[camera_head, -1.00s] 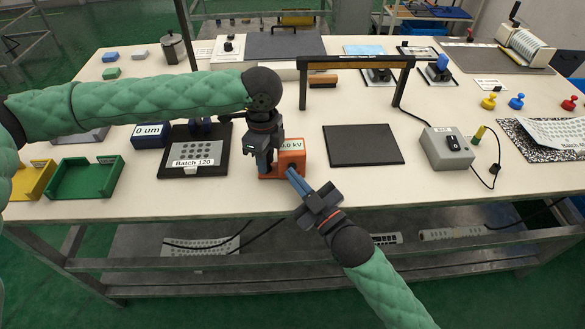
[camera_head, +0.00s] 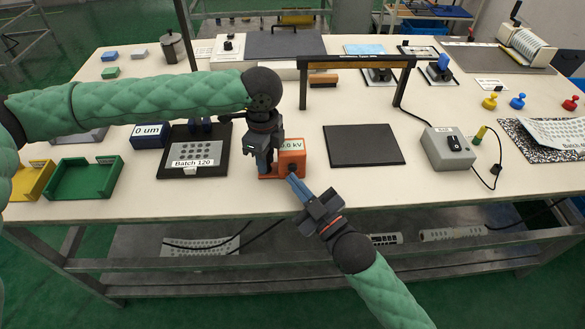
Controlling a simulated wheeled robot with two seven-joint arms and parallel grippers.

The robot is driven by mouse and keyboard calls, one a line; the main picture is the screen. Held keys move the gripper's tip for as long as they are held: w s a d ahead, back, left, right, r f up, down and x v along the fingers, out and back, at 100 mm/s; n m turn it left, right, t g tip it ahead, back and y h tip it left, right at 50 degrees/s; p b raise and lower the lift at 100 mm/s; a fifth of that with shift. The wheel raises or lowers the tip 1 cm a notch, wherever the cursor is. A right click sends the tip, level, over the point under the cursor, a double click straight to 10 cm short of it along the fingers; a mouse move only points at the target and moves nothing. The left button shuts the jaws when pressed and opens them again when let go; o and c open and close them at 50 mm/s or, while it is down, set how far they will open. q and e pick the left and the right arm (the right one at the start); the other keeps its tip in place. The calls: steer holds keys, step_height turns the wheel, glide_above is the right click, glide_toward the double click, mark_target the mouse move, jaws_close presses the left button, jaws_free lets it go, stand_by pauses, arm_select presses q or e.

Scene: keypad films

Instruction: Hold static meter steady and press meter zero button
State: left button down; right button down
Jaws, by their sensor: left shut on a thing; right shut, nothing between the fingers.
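The static meter (camera_head: 291,161) is an orange box with a small display reading about 0.0 kV, near the front edge of the table. My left gripper (camera_head: 266,170) points down at the meter's left side and is shut on it. My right gripper (camera_head: 293,181) is shut and empty, coming from the front right with its tips at the meter's front lower face. Whether the tips touch the meter cannot be told. The zero button is not visible; the grippers cover part of the meter's front.
A dark plate with a keypad film labelled Batch 120 (camera_head: 192,163) lies left of the meter. A dark mat (camera_head: 363,145) and a grey switch box (camera_head: 447,148) lie to the right. A black arch (camera_head: 355,64) stands behind. A green tray (camera_head: 85,178) is at the left.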

steer(key=shift+s, duration=2.5)
arm_select(q)
steer(key=c, duration=1.1)
jaws_free()
steer(key=shift+r, duration=0.1)
steer(key=shift+w+r, duration=0.15)
steer(key=shift+r, duration=4.2)
